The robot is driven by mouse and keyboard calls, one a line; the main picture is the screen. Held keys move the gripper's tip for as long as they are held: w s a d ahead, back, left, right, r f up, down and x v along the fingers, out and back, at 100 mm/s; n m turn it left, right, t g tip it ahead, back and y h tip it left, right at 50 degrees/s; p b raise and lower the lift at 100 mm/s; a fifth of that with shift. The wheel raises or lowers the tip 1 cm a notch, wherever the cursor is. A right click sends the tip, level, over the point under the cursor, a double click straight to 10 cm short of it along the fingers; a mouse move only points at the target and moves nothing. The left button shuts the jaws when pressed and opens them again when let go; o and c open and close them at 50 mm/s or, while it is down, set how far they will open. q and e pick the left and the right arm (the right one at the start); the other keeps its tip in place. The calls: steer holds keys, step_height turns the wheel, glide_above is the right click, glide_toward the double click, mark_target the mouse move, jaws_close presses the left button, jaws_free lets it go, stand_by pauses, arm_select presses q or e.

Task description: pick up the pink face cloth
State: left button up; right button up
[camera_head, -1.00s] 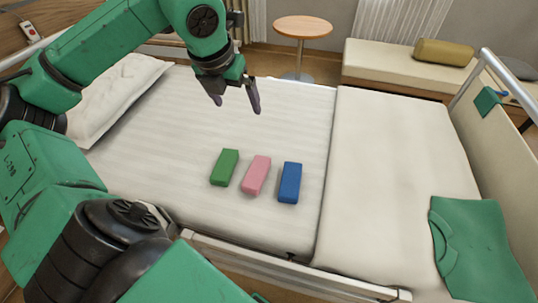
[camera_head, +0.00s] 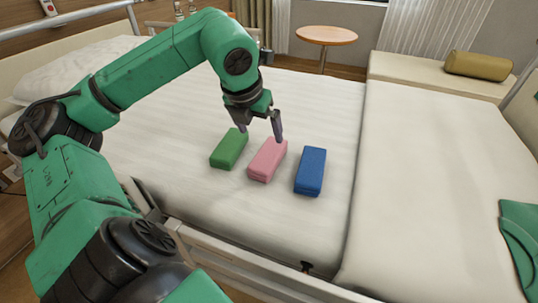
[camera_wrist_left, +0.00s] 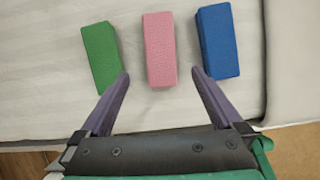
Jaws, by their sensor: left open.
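The pink face cloth (camera_head: 267,161) is a folded block lying on the bed between a green cloth (camera_head: 230,149) and a blue cloth (camera_head: 310,171). My left gripper (camera_head: 259,130) is open and empty, just above the far end of the pink cloth in the head view. In the left wrist view, the pink cloth (camera_wrist_left: 159,48) lies upright in the picture, ahead of and between the open fingertips (camera_wrist_left: 160,80). The green cloth (camera_wrist_left: 101,56) is near the left finger and the blue cloth (camera_wrist_left: 218,42) is near the right finger. My right gripper is not in view.
The cloths lie on the white bed sheet (camera_head: 165,120) with narrow gaps between them. A bed rail (camera_head: 230,262) runs along the near edge. A green fabric item (camera_head: 522,240) lies at the right. A round table (camera_head: 326,35) and a bolster (camera_head: 478,65) are beyond the bed.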

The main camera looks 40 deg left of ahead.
mark_target(268, 154)
arm_select(q)
steer(key=x, duration=1.2)
steer(key=shift+f, duration=0.4)
steer(key=shift+r, duration=0.1)
steer(key=c, duration=1.1)
